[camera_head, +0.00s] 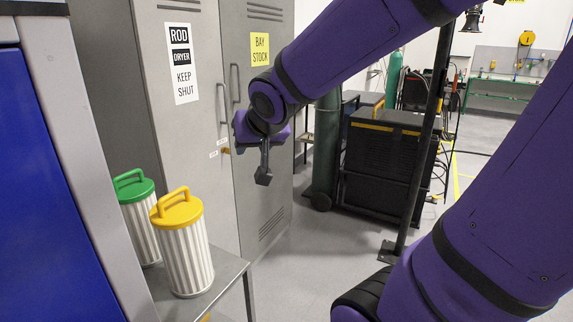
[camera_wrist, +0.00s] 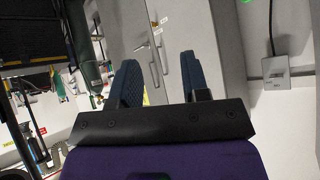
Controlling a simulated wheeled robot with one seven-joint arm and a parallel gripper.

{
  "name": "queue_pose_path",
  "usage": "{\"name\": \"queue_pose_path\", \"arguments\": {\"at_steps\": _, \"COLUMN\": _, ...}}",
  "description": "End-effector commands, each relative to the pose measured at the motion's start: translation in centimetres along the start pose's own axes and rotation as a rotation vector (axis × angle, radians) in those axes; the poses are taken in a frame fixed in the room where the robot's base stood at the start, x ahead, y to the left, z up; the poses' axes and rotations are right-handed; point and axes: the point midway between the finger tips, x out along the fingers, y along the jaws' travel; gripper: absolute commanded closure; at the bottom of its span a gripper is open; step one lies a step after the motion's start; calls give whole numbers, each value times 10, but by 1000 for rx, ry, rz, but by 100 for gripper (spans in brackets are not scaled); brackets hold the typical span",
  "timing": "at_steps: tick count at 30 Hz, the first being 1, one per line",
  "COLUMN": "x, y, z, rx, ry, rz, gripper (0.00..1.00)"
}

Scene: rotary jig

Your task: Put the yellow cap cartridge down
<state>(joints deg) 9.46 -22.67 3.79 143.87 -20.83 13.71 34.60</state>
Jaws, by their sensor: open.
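The yellow cap cartridge (camera_head: 187,250) stands upright on a small grey metal table at the lower left of the head view. It has a yellow lid with a loop handle and a pale ribbed body. My gripper (camera_head: 262,178) is up and to the right of it, in front of the grey cabinets and clear of the cartridge. In the wrist view my gripper (camera_wrist: 160,82) shows two separated fingers with nothing between them. The cartridge does not show in the wrist view.
A green cap cartridge (camera_head: 138,215) stands just behind the yellow one, partly hidden. The grey table (camera_head: 222,283) has a little bare surface at right. A blue panel (camera_head: 45,190) rises at left. Grey cabinets (camera_head: 150,110) stand behind. A dark cart (camera_head: 385,160) and pole are at centre right.

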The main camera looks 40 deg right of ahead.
Motion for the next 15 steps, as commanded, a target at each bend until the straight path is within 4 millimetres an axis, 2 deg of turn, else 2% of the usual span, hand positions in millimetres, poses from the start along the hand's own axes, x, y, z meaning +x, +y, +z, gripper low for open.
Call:
{"name": "queue_pose_path", "arguments": {"at_steps": 1, "x": -20, "y": 1, "z": 8, "rx": -34, "ry": -26, "rz": 9, "gripper": 58}}
{"name": "queue_pose_path", "arguments": {"at_steps": 6, "x": -76, "y": 4, "z": 47, "rx": -159, "ry": -174, "rz": -4, "gripper": 58}}
{"name": "queue_pose_path", "arguments": {"at_steps": 10, "x": -108, "y": 4, "z": 75, "rx": -246, "ry": -272, "rz": -59, "gripper": 58}}
{"name": "queue_pose_path", "arguments": {"at_steps": 15, "x": -131, "y": 3, "z": 96, "rx": -315, "ry": -343, "rz": -116, "gripper": 58}}
